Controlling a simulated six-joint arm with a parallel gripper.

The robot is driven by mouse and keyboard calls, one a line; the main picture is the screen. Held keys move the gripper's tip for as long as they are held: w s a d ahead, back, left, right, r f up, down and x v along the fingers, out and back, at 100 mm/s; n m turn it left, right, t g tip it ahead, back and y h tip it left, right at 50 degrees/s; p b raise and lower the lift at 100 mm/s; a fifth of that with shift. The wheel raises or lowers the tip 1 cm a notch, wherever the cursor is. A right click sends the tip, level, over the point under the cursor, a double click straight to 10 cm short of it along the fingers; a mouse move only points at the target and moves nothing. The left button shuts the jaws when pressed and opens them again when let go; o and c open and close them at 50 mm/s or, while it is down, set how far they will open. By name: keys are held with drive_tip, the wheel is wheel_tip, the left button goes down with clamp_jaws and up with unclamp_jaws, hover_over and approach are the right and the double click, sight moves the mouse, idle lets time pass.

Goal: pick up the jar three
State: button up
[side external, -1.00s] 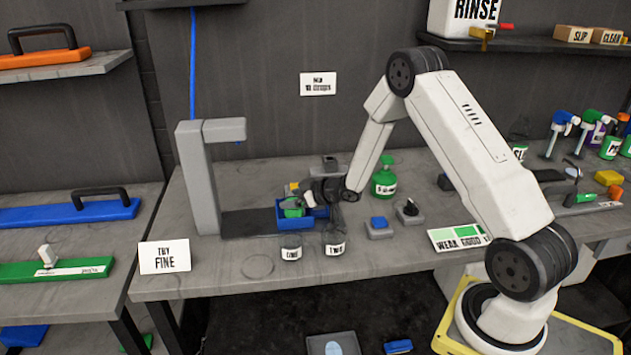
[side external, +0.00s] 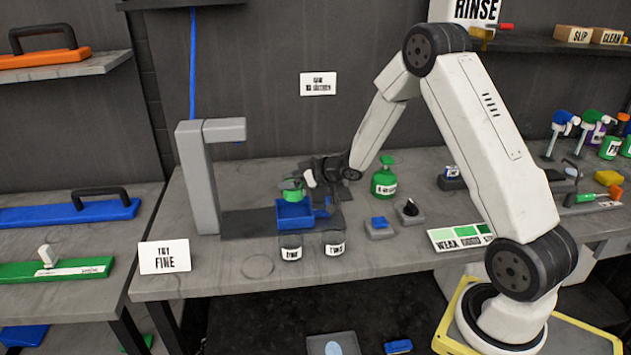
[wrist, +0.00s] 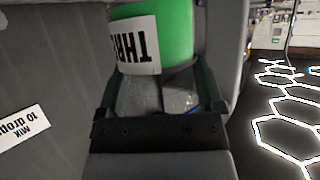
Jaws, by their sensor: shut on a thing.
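Jar three is a small green jar (side external: 292,190). Its label reads "THRE" upside down in the wrist view, where the jar (wrist: 165,35) sits between the fingers. My gripper (side external: 303,186) is shut on the jar and holds it above the blue tray (side external: 294,222). In the wrist view my gripper (wrist: 160,85) shows at close range, with the jar's far end cut off by the frame's top edge. Two other labelled jars, a left one (side external: 291,248) and a right one (side external: 334,246), stand on the bench in front of the tray.
A grey post with an overhanging arm (side external: 198,180) stands left of the tray. A green pump bottle (side external: 384,178) is to the right. A blue-topped block (side external: 379,228) and a block with a black knob (side external: 409,210) sit nearby.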

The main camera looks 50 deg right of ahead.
drive_tip(key=shift+r, duration=2.05)
drive_tip(key=shift+a+r, duration=0.1)
drive_tip(key=shift+a, duration=0.1)
drive_tip(key=shift+w+a+r+m+h, duration=0.1)
drive_tip(key=shift+r+m+h, duration=0.1)
drive_tip(key=shift+m+h, duration=0.3)
drive_tip(key=shift+r+m+h, duration=0.2)
drive_tip(key=shift+m+h, duration=0.5)
drive_tip(key=shift+h, duration=0.1)
drive_tip(key=shift+s+r+m+h, duration=0.1)
drive_tip(key=shift+s+m+h, duration=0.2)
drive_tip(key=shift+m+h, duration=0.35)
drive_tip(key=shift+s+d+m+g+h, duration=0.15)
drive_tip(key=shift+s+d+m+h, duration=0.1)
drive_tip(key=shift+s+m+h, duration=0.35)
drive_tip(key=shift+s+d+m+g+h, duration=0.15)
drive_tip(key=shift+s+d+m+h, duration=0.15)
drive_tip(key=shift+m+h, duration=0.45)
drive_tip(key=s+d+f+m+g+h, duration=0.1)
drive_tip(key=s+m+g+h, duration=0.3)
drive_tip(key=s, duration=0.7)
drive_tip(key=s+d+f+m+g+h, duration=0.1)
drive_tip(key=s+f+m+g+h, duration=0.2)
drive_tip(key=s+m+g, duration=0.3)
drive_tip(key=s+m+h, duration=0.1)
drive_tip(key=s+m, duration=0.1)
drive_tip(key=s, duration=0.3)
drive_tip(key=shift+s+d+f+h, duration=0.15)
drive_tip(key=shift+s+f+h, duration=0.1)
drive_tip(key=shift+f+h, duration=0.1)
